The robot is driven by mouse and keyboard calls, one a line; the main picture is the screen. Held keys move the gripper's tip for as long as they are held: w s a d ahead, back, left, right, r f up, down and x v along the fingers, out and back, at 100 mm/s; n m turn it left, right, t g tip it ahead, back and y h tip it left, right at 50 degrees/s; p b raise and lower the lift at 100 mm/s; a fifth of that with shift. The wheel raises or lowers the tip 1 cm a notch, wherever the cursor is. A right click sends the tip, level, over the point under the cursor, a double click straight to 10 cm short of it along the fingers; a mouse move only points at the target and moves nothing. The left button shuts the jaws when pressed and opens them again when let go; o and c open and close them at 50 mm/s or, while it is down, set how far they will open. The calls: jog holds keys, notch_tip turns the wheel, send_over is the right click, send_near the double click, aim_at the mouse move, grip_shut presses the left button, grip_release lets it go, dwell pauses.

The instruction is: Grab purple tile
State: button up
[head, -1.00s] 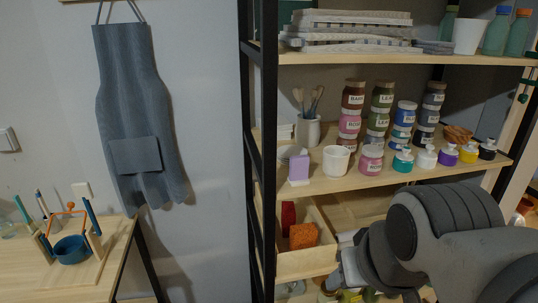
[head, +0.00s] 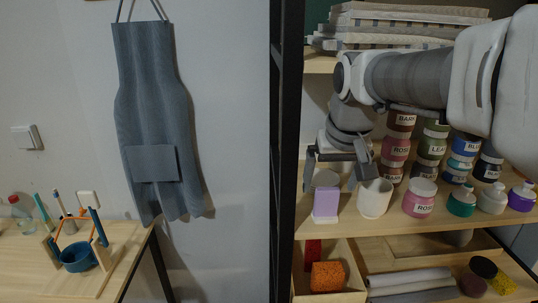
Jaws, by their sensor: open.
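The purple tile (head: 326,203) stands upright on a small light base at the left end of the middle shelf (head: 345,233). My gripper (head: 338,182) is above and around the upper part of the tile, pointing down. Its two fingers are spread apart, one left of the tile and one right of it. Whether a finger touches the tile cannot be told. The right finger is close to the white cup (head: 374,199), which stands just right of the tile.
A pink jar (head: 419,198), a teal bottle (head: 461,201) and other glaze bottles line the shelf to the right. Stacked labelled jars (head: 396,151) stand behind. The black shelf post (head: 287,150) is at the left. A bin with an orange sponge (head: 328,276) is below.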

aim_at(326, 200)
jog(key=x, duration=0.6)
jog(key=shift+d+f+p, duration=0.1)
jog(key=shift+f+p, duration=0.25)
jog(key=shift+f, duration=0.1)
jog(key=c, duration=1.5)
jog(key=shift+r, duration=0.15)
